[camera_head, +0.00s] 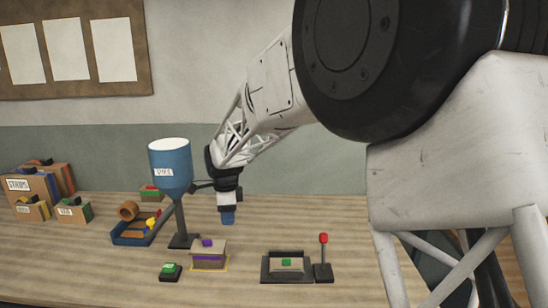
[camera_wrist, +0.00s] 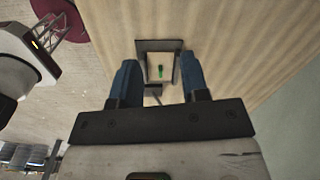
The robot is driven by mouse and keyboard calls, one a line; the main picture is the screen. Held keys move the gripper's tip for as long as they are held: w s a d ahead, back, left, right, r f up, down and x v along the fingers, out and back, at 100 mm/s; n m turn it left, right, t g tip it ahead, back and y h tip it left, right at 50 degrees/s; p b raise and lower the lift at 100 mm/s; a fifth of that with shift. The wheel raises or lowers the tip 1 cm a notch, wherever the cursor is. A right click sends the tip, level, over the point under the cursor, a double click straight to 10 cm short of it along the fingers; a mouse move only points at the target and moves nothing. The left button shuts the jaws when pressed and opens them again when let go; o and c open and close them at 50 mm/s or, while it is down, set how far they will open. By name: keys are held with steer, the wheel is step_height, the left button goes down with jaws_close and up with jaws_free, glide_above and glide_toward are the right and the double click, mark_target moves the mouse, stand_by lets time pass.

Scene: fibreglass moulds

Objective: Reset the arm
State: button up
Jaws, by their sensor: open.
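My gripper (camera_head: 228,215) hangs above the wooden table at the end of my white arm, which reaches in from the right in the head view. In the wrist view its two blue fingers (camera_wrist: 158,85) stand apart, with nothing between them. Beyond the fingertips, a block with a green mark (camera_wrist: 161,71) lies in a dark tray (camera_wrist: 146,45). In the head view that tray (camera_head: 271,276) holds the block (camera_head: 290,267) at the front of the table. The gripper is clear of both.
A blue funnel (camera_head: 170,165) on a dark stand is left of the gripper. A box with purple bands (camera_head: 208,262), a green button (camera_head: 170,269) and a red-knobbed lever (camera_head: 323,255) stand in front. A blue tray (camera_head: 129,238) and several labelled boxes (camera_head: 33,190) are at left.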

steer(key=s+d+r+n+t, duration=0.1)
steer(key=s+d+r+n, duration=0.35)
steer(key=s+d, duration=0.55)
steer(key=s+d+r+n, duration=0.3)
steer(key=s+d+r, duration=0.2)
steer(key=s+d, duration=0.5)
steer(key=s+d+f+n, duration=0.1)
steer(key=s+d+n, duration=0.3)
steer(key=s, duration=0.6)
steer(key=s+d+f+n+t, duration=0.1)
steer(key=s+d+n, duration=0.3)
steer(key=s+d, duration=0.5)
steer(key=shift+s+d+f, duration=0.25)
steer(key=shift+s+f, duration=0.35)
steer(key=shift+s, duration=0.3)
